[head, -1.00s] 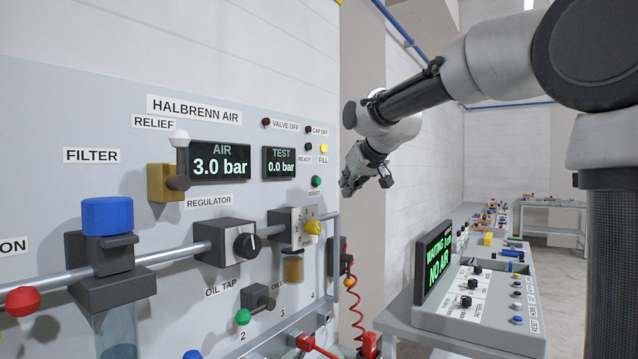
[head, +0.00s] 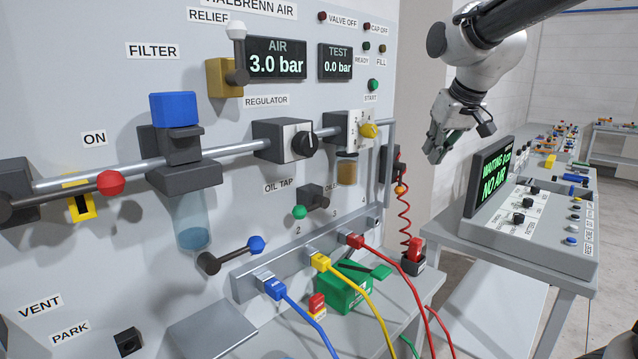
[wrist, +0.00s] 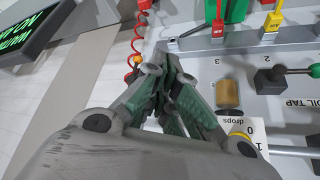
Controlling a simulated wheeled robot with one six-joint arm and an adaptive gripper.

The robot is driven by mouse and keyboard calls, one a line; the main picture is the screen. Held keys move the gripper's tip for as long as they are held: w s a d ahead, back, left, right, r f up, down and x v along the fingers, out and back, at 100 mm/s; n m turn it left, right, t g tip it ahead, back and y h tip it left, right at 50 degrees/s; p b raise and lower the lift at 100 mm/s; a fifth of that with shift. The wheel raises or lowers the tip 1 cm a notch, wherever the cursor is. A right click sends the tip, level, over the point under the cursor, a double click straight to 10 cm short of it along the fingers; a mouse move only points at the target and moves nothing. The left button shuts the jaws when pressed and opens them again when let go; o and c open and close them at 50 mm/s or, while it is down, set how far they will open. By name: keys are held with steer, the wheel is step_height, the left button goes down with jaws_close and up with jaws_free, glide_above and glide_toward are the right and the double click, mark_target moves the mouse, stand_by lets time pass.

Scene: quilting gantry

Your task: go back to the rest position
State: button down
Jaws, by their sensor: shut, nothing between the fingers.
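My gripper (head: 437,142) hangs from the arm at the upper right in the head view, to the right of the grey air panel (head: 222,130) and above the console screen (head: 489,178). It is shut and empty, pointing down and to the left. In the wrist view its fingers (wrist: 165,75) come together in front of the camera, apart from the panel fittings. The screen reads "WAITING FOR NO AIR", its middle partly unclear. The panel displays read AIR 3.0 bar (head: 276,65) and TEST 0.0 bar (head: 337,61).
Red (head: 114,183) and blue (head: 256,243) knobbed levers stick out of the panel. Blue, yellow and red hoses (head: 376,310) hang from the manifold, near a green box (head: 343,293). A coiled red hose (head: 405,215) hangs right of the panel. Benches stand further right.

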steer(key=s+d+f+m, duration=0.1)
steer(key=s+d+f, duration=0.2)
steer(key=s, duration=0.6)
steer(key=s+d+f+g+h, duration=0.1)
steer(key=s+d+f, duration=0.2)
steer(key=s, duration=0.5)
steer(key=s+d+f+m+g, duration=0.1)
steer(key=s+d+f, duration=0.2)
steer(key=s, duration=0.6)
steer(key=shift+s+d+f+m, duration=0.25)
steer(key=shift+s+d+m, duration=0.05)
steer(key=shift+d, duration=0.3)
